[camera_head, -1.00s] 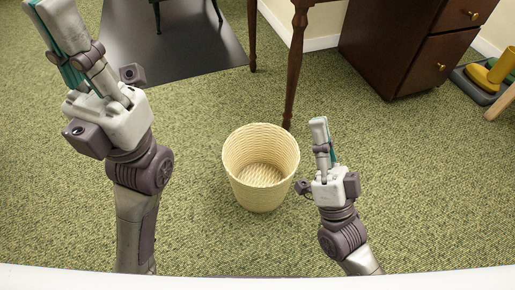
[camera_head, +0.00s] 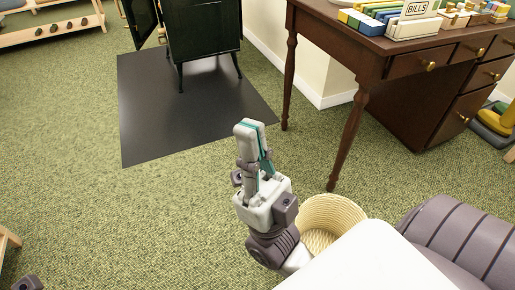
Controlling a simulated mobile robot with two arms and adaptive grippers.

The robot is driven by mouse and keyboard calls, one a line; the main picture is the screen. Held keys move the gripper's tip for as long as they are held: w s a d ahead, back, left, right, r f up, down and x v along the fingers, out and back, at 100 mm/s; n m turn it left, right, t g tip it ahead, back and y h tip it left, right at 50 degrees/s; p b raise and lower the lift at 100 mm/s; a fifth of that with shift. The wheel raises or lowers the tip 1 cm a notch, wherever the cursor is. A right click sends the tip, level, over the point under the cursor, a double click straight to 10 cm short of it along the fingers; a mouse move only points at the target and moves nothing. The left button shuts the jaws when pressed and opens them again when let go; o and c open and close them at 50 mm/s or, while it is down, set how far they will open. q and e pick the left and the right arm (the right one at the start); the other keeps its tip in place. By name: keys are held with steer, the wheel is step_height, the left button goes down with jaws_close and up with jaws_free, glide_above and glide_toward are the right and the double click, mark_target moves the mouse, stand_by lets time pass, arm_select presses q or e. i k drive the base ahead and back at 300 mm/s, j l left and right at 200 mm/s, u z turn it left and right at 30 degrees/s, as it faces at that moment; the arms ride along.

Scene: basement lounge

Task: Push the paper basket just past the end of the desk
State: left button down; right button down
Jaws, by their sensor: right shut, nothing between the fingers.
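The cream woven paper basket (camera_head: 345,211) stands upright on the carpet, just in front of the near left leg of the brown wooden desk (camera_head: 352,66). My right arm and a white part of my body hide its lower half. My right gripper (camera_head: 251,127) is shut and empty, with its fingers pointing away from me. It shows to the left of the basket. The wrist overlaps the basket's left side, and I cannot tell if they touch. Only a small dark piece of my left gripper (camera_head: 27,283) shows at the bottom left corner.
A black stove (camera_head: 204,32) stands on a dark floor mat (camera_head: 185,105) beyond my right gripper. A low wooden shelf (camera_head: 50,36) is at the upper left. The green carpet at left is clear. Colored weights (camera_head: 492,122) lie at the right edge.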

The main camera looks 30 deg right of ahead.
mark_target(321, 220)
steer(key=i+j+u, duration=0.25)
steer(key=i, duration=0.2)
steer(key=i+j+u, duration=0.2)
steer(key=i, duration=0.25)
steer(key=i+z, duration=0.25)
steer(key=z, duration=0.15)
steer(key=i+z, duration=0.35)
steer(key=i+j+z, duration=0.1)
steer(key=z, duration=0.3)
steer(key=i+z, duration=0.1)
steer(key=z, duration=0.35)
steer(key=i+z, duration=0.15)
steer(key=z, duration=0.25)
steer(key=i+j+z, duration=0.1)
steer(key=z, duration=0.35)
steer(key=i+j+z, duration=0.1)
steer(key=z, duration=0.35)
steer(key=j+z, duration=0.15)
steer(key=z, duration=0.3)
steer(key=i+j+z, duration=0.1)
steer(key=z, duration=0.3)
steer(key=i+z, duration=0.15)
steer(key=z, duration=0.25)
steer(key=i+j+z, duration=0.1)
steer(key=z, duration=0.3)
steer(key=i+j+z, duration=0.1)
steer(key=z, duration=0.3)
